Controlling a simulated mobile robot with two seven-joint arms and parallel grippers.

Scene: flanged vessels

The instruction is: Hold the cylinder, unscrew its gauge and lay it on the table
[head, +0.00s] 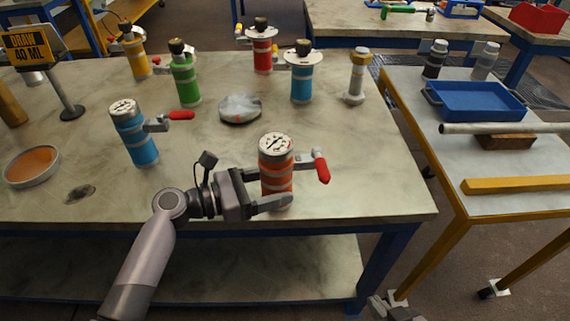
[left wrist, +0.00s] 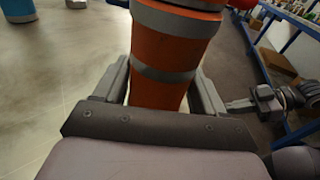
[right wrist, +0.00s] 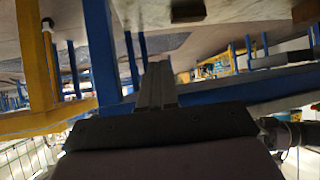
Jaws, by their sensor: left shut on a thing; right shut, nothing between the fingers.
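The orange cylinder (head: 276,180) with grey bands stands upright near the front edge of the table (head: 215,155). Its round white-faced gauge (head: 276,145) sits on top, and a red-handled valve (head: 321,166) sticks out to its right. My left gripper (head: 280,187) is shut around the cylinder's body. In the left wrist view the cylinder (left wrist: 163,62) fills the space between the fingers; its top is cut off. My right gripper (right wrist: 157,72) is shut and empty, below table height; only part of it shows at the bottom of the head view (head: 395,308).
A blue cylinder (head: 134,135) with a gauge and red-handled valve stands left. Green (head: 184,80), red (head: 262,50) and other vessels stand behind, around a grey disc (head: 240,108). A side table (head: 455,160) at right holds a blue tray (head: 475,100). Tabletop right of the orange cylinder is clear.

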